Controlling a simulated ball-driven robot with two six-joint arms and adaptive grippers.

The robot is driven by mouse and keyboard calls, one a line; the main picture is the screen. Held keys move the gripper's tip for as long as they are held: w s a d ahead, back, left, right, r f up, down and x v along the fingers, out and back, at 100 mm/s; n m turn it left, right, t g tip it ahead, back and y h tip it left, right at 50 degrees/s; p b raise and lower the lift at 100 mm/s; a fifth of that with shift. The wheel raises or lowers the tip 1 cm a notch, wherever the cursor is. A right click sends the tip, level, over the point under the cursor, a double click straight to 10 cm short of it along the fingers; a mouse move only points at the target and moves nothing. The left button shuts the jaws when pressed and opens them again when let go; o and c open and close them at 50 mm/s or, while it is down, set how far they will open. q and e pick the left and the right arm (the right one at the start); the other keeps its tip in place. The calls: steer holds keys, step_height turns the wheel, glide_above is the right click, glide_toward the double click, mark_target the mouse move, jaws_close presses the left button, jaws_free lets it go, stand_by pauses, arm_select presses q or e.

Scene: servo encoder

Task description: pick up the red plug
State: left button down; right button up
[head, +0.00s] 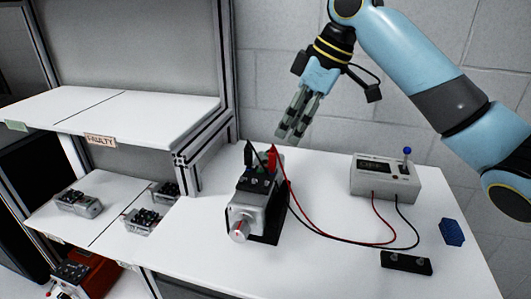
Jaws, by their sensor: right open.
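The red plug (272,155) stands upright on top of a servo motor (244,212), with a red wire running from it. A black plug (249,154) stands just to its left on the same servo. My right gripper (289,136) points down, open and empty, a little above and to the right of the red plug in the picture, apart from it. My left gripper is not in view.
A grey meter box (386,180) with a blue-tipped lever stands at right. Red and black wires loop across the white table (330,265). A black block (406,263) and a blue piece (452,232) lie at right. A shelf labelled "FAULTY" (100,141) and several servos are at left.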

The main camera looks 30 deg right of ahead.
mark_target(274, 151)
steer(key=x, duration=0.2)
steer(key=p+x, duration=0.1)
steer(key=x, duration=0.4)
steer(key=shift+w+a+f, duration=0.2)
steer(key=shift+w+a, duration=0.05)
steer(key=shift+a, duration=0.25)
steer(key=shift+w+f, duration=0.1)
steer(key=shift+f, duration=0.25)
steer(key=shift+c, duration=1.5)
steer(key=c, duration=0.4)
jaws_close()
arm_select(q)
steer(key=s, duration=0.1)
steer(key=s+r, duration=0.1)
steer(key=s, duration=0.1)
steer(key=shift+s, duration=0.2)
